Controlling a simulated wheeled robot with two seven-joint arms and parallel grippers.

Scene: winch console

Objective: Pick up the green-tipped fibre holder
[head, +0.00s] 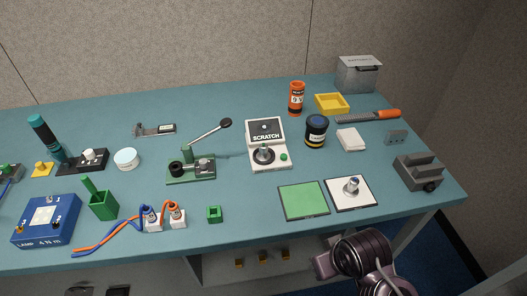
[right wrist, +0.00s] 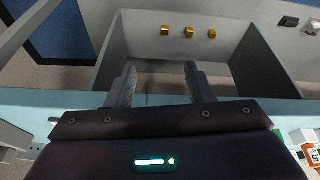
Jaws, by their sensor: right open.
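A slim green piece (head: 90,186) sticks up, tilted, from a green square cup (head: 104,208) on the left part of the bench. It may be the green-tipped fibre holder, but most of it is hidden in the cup and I cannot tell for certain. My right gripper shows in the right wrist view (right wrist: 160,75) with its two fingers well apart and nothing between them. It is at the bench's front edge, far to the right of the cup. My left gripper is not in view.
A blue box (head: 47,219) stands left of the cup. Blue and orange leads with white plugs (head: 177,219) lie right of it, then a small green block (head: 214,214). A green lever press (head: 190,172) stands behind. A green mat (head: 303,200) lies to the right.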

